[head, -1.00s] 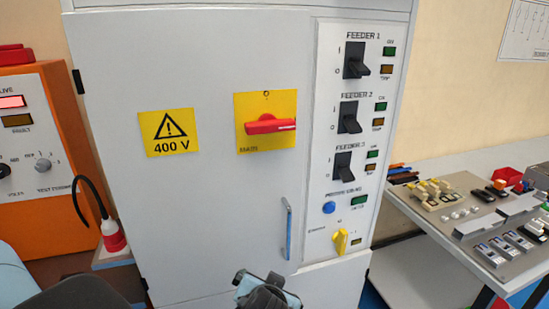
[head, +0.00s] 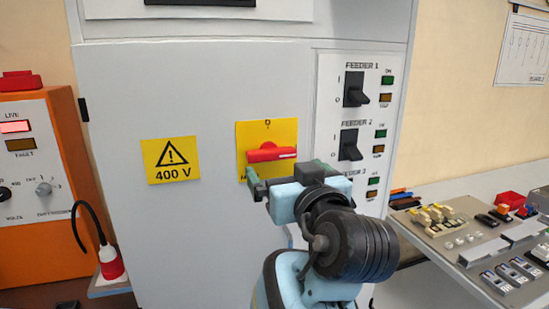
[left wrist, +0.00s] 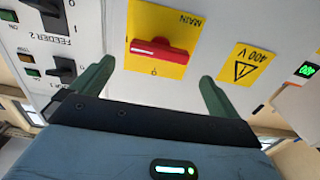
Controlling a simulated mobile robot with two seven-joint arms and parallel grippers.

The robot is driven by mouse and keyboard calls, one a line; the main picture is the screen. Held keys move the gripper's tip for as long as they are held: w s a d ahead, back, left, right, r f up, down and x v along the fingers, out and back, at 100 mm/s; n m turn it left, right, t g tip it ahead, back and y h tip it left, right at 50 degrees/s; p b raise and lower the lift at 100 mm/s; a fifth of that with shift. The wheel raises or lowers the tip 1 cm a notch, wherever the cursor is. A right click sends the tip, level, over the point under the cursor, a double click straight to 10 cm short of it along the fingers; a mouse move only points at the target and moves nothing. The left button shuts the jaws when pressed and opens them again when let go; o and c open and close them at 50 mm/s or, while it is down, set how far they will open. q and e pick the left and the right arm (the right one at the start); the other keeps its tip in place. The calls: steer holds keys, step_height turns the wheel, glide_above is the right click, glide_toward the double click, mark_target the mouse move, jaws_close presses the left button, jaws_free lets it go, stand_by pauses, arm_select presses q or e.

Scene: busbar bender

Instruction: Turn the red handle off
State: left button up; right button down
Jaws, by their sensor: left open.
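The red handle (head: 271,153) lies horizontally across a yellow plate (head: 284,131) on the grey cabinet door. In the left wrist view the red handle (left wrist: 158,51) sits on its yellow plate marked MAIN, ahead of and between my fingers. My left gripper (head: 285,180) is open and empty, just below the handle in the head view. In the left wrist view my left gripper's green fingers (left wrist: 155,88) are spread wide, apart from the handle. The gripper covers the lower edge of the plate in the head view. My right gripper is not in view.
Feeder switches (head: 355,90) line the panel right of the handle. A 400 V warning sign (head: 170,161) is flat on the door to the left. An orange test unit (head: 65,150) stands at left, a table with parts (head: 470,190) at right.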

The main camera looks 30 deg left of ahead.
mark_target(274, 157)
arm_select(q)
steer(key=x, duration=0.7)
steer(key=shift+w+a, duration=0.25)
steer(key=c, duration=1.1)
